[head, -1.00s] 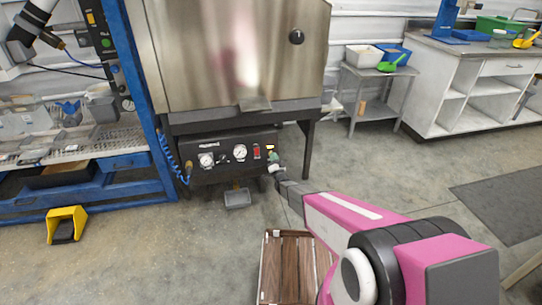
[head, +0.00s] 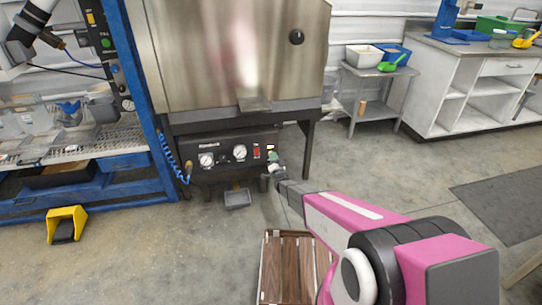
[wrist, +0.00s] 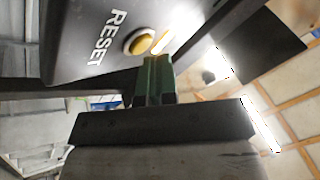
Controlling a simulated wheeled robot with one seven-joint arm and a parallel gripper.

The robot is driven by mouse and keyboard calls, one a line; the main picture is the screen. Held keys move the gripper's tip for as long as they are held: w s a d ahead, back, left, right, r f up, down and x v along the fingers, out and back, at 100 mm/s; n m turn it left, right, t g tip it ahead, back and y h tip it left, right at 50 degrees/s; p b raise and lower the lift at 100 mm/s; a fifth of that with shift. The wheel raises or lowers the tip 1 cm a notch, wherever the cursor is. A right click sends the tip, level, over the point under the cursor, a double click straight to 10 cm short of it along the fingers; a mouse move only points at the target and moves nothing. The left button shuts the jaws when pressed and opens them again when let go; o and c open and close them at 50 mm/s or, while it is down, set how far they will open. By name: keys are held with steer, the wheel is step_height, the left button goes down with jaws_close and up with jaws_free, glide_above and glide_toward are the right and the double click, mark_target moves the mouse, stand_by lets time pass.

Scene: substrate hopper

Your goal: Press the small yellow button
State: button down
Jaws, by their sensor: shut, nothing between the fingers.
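The small yellow button (wrist: 138,42) is round, in a pale ring, beside the white word RESET on a dark panel in the wrist view. My gripper (wrist: 153,62) has dark green fingers, shut and empty. In that picture its tips are just below and right of the button; I cannot tell if they touch it. In the head view my gripper (head: 273,158) is at the right end of the black control panel (head: 222,147) under the steel hopper. The button cannot be made out there.
The panel carries gauges (head: 239,152) and a red switch (head: 257,152). The steel hopper (head: 225,55) overhangs it, with a leg (head: 308,145) to the right of my gripper. A blue rack (head: 150,120) stands left. A wooden slatted piece (head: 288,262) lies on the floor.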

steer(key=shift+w+a+f, duration=0.1)
steer(key=shift+w, duration=0.3)
stand_by(0.5)
steer(key=shift+s, duration=0.15)
steer(key=shift+s+d+r, duration=0.2)
steer(key=shift+s+r, duration=0.05)
steer(key=shift+s, duration=0.4)
steer(key=s, duration=0.1)
steer(key=s+d+r, duration=0.1)
steer(key=s, duration=0.2)
steer(key=shift+s+d+r, duration=0.15)
steer(key=shift+s+r, duration=0.1)
steer(key=shift+r, duration=0.05)
stand_by(0.4)
stand_by(0.6)
